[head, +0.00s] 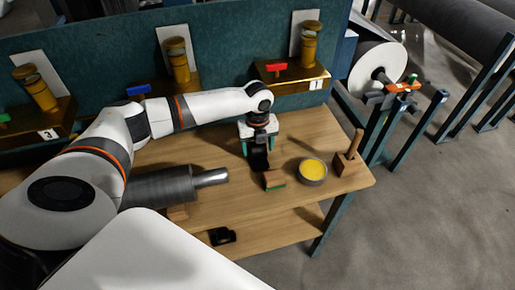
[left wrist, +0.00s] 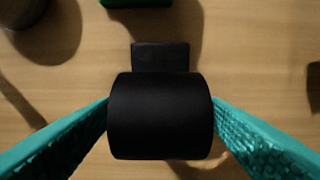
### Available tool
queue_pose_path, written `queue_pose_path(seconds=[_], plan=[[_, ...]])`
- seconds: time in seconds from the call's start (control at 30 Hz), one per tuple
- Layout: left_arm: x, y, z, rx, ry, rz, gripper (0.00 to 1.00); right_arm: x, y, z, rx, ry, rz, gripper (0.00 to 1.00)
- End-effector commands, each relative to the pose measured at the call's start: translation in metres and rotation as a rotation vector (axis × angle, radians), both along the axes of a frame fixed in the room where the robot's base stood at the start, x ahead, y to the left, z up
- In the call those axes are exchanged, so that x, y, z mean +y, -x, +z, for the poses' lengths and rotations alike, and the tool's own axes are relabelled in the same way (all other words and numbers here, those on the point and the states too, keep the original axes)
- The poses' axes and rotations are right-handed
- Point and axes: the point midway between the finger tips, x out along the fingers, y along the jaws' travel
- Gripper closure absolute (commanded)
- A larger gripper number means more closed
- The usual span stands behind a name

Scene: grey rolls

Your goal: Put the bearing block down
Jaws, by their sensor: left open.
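The bearing block, a black piece with a rounded top and a flat foot, sits on the wooden bench (head: 215,150) in the head view, where the bearing block (head: 260,161) is partly covered by my gripper. My left gripper (head: 259,147) is open and points down over it, its teal fingers on either side. In the left wrist view the block (left wrist: 160,115) lies between the two finger tips, its sides very close to them; I cannot tell whether they touch. My right gripper is not in view.
Near the block are a green-edged wooden piece (head: 274,180), a round tin with yellow contents (head: 312,171) and a wooden piece with an upright handle (head: 349,160). A grey roll (head: 160,186) lies left. A teal panel (head: 225,50) with brass blocks stands behind.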

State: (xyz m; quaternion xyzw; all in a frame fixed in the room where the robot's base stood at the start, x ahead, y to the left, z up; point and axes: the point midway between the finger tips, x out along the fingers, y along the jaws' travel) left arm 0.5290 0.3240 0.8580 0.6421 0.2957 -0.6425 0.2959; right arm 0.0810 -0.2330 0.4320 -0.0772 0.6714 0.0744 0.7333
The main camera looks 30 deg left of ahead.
Motion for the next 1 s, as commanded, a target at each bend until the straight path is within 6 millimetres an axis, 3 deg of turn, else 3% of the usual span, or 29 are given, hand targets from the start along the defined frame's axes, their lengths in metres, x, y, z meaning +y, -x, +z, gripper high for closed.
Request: queue_pose_path(seconds=[0.3,0.5,0.67,1.0], plan=[[0.0,-0.001,0.067,-0.004,0.001,0.0,0.33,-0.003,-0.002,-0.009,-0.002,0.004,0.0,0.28],[0.0,-0.001,0.098,-0.003,0.001,0.001,0.33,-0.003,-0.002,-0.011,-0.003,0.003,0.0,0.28],[0.0,0.0,0.107,0.0,0.0,0.001,0.33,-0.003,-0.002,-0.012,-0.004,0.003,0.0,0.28],[0.0,0.0,0.108,0.0,0.0,0.001,0.33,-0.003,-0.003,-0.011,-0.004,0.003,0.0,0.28]])
